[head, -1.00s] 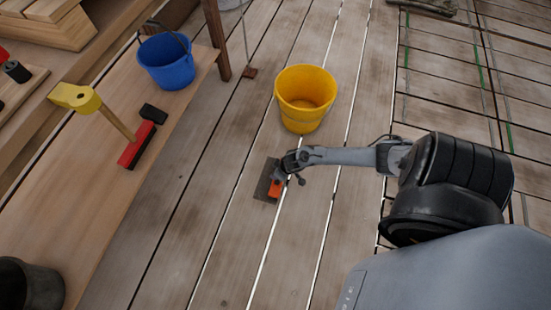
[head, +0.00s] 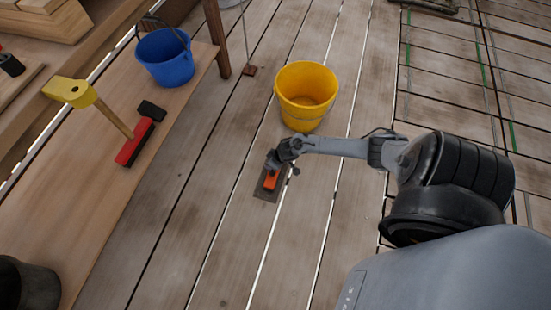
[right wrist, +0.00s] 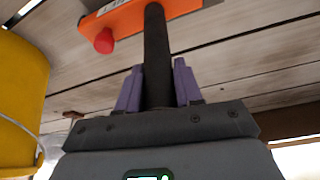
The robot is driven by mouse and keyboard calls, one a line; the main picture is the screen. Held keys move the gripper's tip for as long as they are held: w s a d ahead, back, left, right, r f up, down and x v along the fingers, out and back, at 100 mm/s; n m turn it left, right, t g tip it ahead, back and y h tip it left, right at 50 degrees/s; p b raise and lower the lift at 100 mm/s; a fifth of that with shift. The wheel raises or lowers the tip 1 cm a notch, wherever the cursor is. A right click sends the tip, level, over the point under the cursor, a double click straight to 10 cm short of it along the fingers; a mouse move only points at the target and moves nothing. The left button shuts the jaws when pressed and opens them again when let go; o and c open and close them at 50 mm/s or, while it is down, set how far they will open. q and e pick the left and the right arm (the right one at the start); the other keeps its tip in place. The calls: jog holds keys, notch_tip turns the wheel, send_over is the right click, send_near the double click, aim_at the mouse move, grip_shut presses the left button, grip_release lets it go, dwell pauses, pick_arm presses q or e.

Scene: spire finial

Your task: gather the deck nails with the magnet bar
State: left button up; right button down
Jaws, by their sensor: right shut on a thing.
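My right gripper (head: 273,163) is low over the deck, left of and nearer than the yellow bucket. In the right wrist view its purple fingers (right wrist: 157,85) are shut around the black upright handle of the magnet bar (right wrist: 140,20). The bar is orange with a red knob on its side; it also shows in the head view (head: 271,180). A dark rectangular patch (head: 264,195) lies on the deck under and beside the bar. Single nails are too small to make out, and I cannot tell whether the bar touches the deck. My left gripper is not in view.
A yellow bucket (head: 306,95) stands on the planks just beyond the gripper. On the wooden bench (head: 60,215) at left are a blue bucket (head: 165,58), a yellow-headed mallet (head: 70,88) and a red block tool (head: 135,142). Planks in front are clear.

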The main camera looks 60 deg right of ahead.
jog(key=shift+w+b, duration=0.6)
jog(key=shift+w, duration=2.3)
jog(key=shift+a+r+p, duration=0.25)
jog(key=shift+r+p, duration=1.2)
jog(key=shift+p, duration=0.15)
jog(key=shift+a+r+p, duration=0.2)
jog(key=shift+r+p, duration=1.25)
jog(key=shift+p, duration=0.1)
jog(key=shift+s, duration=0.1)
